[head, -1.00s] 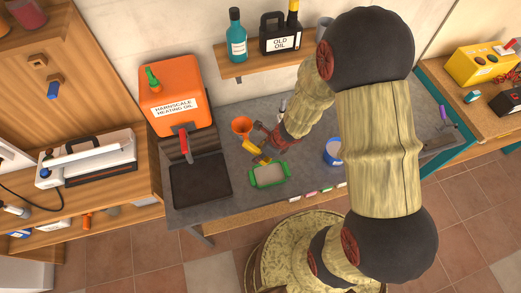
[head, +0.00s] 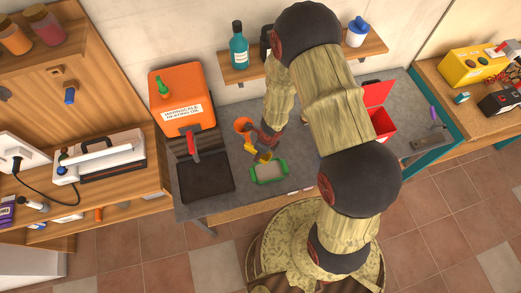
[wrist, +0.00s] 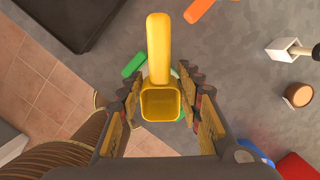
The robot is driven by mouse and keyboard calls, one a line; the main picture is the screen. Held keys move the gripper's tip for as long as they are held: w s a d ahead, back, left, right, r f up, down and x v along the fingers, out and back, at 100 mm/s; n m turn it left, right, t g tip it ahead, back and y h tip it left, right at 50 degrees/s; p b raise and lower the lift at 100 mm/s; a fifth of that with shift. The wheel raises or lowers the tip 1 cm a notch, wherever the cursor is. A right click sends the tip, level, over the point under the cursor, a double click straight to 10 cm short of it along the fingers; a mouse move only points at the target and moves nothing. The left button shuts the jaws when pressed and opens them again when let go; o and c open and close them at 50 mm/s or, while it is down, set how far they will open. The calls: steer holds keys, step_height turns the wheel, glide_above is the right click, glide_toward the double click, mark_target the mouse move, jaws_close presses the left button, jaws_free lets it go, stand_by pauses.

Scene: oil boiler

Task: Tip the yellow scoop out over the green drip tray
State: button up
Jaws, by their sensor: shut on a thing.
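The yellow scoop (head: 264,157) is held in my gripper (head: 268,138) just behind and above the green drip tray (head: 285,177). In the wrist view my gripper (wrist: 161,84) is shut on the scoop (wrist: 158,45), with a finger on each side. The scoop's handle points up the picture and its square hollow bowl faces the camera, showing yellow inside. I cannot make out any contents. The tray has a pale inside and sits on the grey bench; in the wrist view the scoop and fingers hide much of what lies below.
A black pan (head: 205,178) and an orange heating oil tank (head: 182,98) are at left. An open red box (head: 381,122) is at right, beyond my arm. A shelf with a teal bottle (head: 238,50) hangs behind.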

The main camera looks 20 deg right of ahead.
steer(key=shift+r+g+h+p, duration=0.1)
steer(key=shift+g+h+p, duration=0.3)
steer(key=shift+p, duration=2.65)
steer(key=shift+s+f+g+h+p, duration=0.1)
steer(key=shift+f+g+h+p, duration=0.3)
steer(key=shift+p, duration=2.1)
